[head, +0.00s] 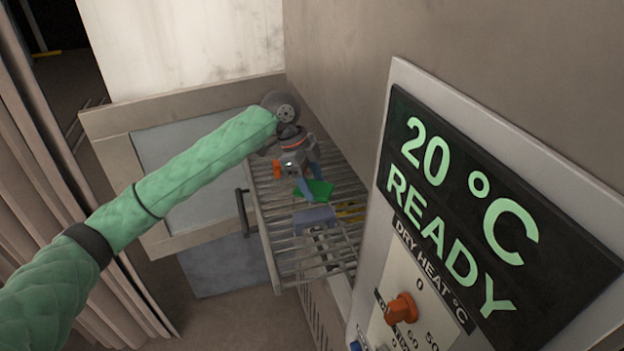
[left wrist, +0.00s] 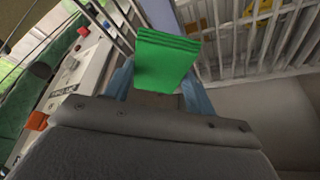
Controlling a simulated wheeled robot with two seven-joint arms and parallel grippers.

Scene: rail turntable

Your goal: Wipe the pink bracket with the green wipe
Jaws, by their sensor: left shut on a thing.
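My left gripper (head: 309,188) is shut on the green wipe (head: 320,189), above the wire rack (head: 286,243). The folded wipe (left wrist: 165,62) also shows between the blue fingers of the left gripper (left wrist: 160,85) in the left wrist view. A lavender-looking bracket (head: 315,217) sits on the rack, just nearer than the wipe; I see no clearly pink one. Part of it (left wrist: 172,13) shows at the top of the left wrist view, beyond the wipe. I cannot tell whether wipe and bracket touch. My right gripper is not in view.
A control panel (head: 540,180) reading "20 °C READY" stands close at the right. An open door (head: 160,150) with a dark handle is left of the rack. A wall rises behind the rack. A yellow thing (head: 350,212) lies at the rack's right side.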

